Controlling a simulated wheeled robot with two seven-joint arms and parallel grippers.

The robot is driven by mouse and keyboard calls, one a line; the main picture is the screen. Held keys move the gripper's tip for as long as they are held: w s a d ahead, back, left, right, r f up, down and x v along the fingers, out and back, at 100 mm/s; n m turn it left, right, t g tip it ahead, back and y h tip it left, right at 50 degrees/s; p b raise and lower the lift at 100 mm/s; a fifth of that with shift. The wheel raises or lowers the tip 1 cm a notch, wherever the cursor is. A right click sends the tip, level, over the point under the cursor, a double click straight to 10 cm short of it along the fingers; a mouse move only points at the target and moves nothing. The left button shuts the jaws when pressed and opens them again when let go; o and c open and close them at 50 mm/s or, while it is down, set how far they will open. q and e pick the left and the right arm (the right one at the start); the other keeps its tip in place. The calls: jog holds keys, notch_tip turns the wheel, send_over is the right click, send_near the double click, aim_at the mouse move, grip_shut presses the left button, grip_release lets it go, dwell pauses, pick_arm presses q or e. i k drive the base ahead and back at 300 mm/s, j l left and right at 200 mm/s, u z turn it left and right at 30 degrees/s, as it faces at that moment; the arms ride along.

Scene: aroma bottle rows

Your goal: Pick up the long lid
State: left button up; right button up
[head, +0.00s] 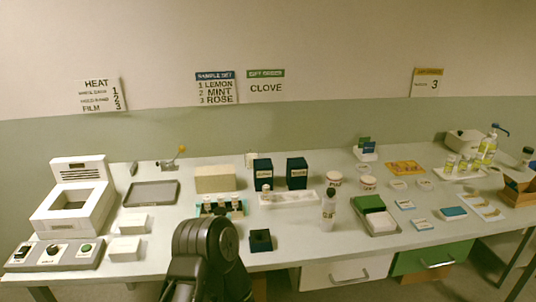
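I cannot tell for sure which thing is the long lid. A long beige block-like piece (215,178) lies at the back of the table, left of two upright dark labelled boxes (263,173) (297,172). A small dark open-topped box (260,240) stands near the front edge, apart from them. A black part of one of my arms rises at the bottom centre, left of the small dark box, and covers some of the table. No fingertips of either gripper show.
A green rack with small bottles (222,207) stands behind my arm. A white tray (290,199) and an upright bottle (328,210) are right of it. A grey tray (151,194), white boxes (133,223) and a white machine (76,199) fill the left. Bare tabletop lies around (295,235).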

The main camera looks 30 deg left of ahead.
aim_at(220, 179)
jog(key=u, duration=1.25)
